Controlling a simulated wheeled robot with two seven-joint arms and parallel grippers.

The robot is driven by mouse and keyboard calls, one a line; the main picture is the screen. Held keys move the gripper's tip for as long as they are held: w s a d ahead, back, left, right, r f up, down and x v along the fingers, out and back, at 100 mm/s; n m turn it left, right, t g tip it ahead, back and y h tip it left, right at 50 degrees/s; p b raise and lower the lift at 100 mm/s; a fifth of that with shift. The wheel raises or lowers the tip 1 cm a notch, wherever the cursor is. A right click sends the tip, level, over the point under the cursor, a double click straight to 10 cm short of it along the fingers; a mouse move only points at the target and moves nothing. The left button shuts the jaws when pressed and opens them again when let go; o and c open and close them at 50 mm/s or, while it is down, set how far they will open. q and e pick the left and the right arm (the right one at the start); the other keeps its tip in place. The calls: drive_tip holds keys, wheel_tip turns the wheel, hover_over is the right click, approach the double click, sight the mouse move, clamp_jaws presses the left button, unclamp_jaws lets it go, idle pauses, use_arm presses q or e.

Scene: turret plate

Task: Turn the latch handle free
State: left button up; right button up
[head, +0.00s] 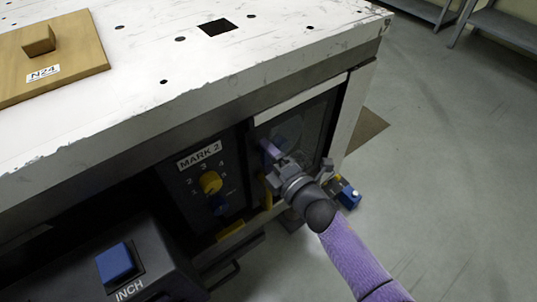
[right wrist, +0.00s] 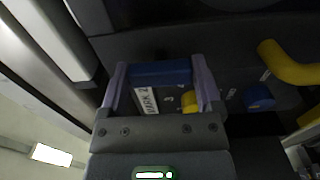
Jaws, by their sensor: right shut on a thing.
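My right gripper (head: 270,155) reaches the dark front panel under the white table top, at the windowed door. In the right wrist view its two lavender fingers (right wrist: 160,90) stand on either side of a blue bar-shaped handle (right wrist: 160,72), which looks like the latch handle. The gripper is shut on this handle, which lies straight across between the fingers. In the head view the handle is mostly hidden by the gripper. My left gripper is not in view.
Left of the door is a "MARK 2" dial panel (head: 203,153) with a yellow knob (head: 211,182) and a blue knob (head: 218,204). An "INCH" box (head: 150,265) with a blue button juts out at lower left. A wooden N24 board (head: 80,55) lies on the table top (head: 130,110).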

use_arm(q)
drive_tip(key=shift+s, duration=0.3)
use_arm(e)
drive_tip(key=o, duration=1)
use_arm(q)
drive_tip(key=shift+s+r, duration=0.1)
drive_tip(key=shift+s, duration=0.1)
use_arm(e)
drive_tip(key=shift+o, duration=0.2)
drive_tip(key=shift+d, duration=0.1)
drive_tip(key=shift+s+d, duration=0.2)
drive_tip(key=shift+s, duration=0.15)
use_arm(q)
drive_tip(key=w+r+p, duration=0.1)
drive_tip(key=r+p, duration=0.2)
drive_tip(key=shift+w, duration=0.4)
use_arm(e)
drive_tip(key=v, duration=0.9)
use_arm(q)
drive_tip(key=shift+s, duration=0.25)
